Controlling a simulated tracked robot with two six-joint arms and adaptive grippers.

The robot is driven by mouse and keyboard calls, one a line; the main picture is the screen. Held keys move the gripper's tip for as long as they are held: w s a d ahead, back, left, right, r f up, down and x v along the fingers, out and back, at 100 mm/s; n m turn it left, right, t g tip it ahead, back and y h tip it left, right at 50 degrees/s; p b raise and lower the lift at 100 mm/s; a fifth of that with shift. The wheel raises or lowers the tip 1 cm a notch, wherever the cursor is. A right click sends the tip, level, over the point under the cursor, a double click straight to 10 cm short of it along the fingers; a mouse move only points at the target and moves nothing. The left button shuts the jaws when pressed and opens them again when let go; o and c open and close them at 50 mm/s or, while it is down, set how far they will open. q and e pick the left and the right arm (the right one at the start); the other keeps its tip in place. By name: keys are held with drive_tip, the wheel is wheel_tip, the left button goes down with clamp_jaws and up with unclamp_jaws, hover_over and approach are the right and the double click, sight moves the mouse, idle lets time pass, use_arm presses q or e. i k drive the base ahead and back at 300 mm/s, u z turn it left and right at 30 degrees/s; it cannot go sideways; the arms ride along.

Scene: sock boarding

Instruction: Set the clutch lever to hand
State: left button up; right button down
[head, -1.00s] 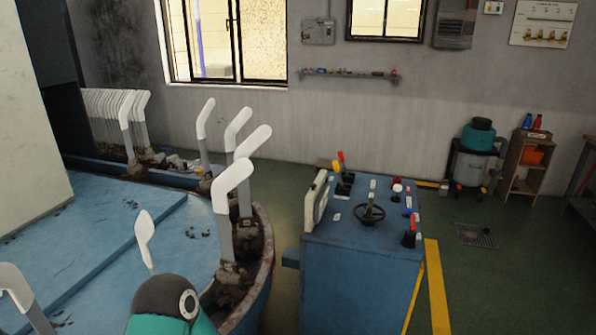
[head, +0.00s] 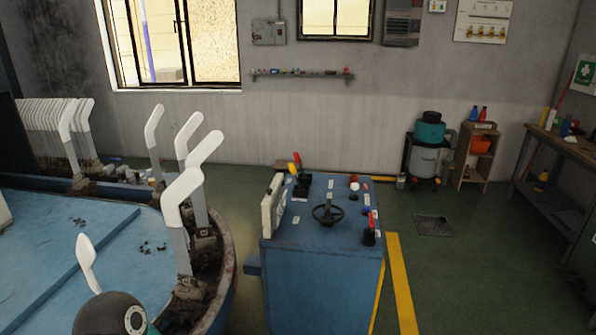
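The blue control console (head: 322,290) stands right of centre in the head view. Two short levers (head: 295,165) with yellow and red grips stand at its back left on black bases. Another lever (head: 369,234) with a black base and a red part is at its right front edge. A dark handwheel (head: 328,216) sits in the middle of the top. The labels are too small to read, so I cannot tell which lever is the clutch or how it is set. Neither of my grippers is in view.
Left of the console is the round blue machine (head: 228,270) with several upright white sock forms (head: 184,195) along its rim. Green floor is open to the right, with a yellow line (head: 402,290). A vacuum (head: 428,150), small shelf (head: 477,160) and workbench (head: 565,150) stand farther back.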

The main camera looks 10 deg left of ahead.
sight(293, 173)
drive_tip(key=i, duration=0.9)
drive_tip(key=u, duration=0.05)
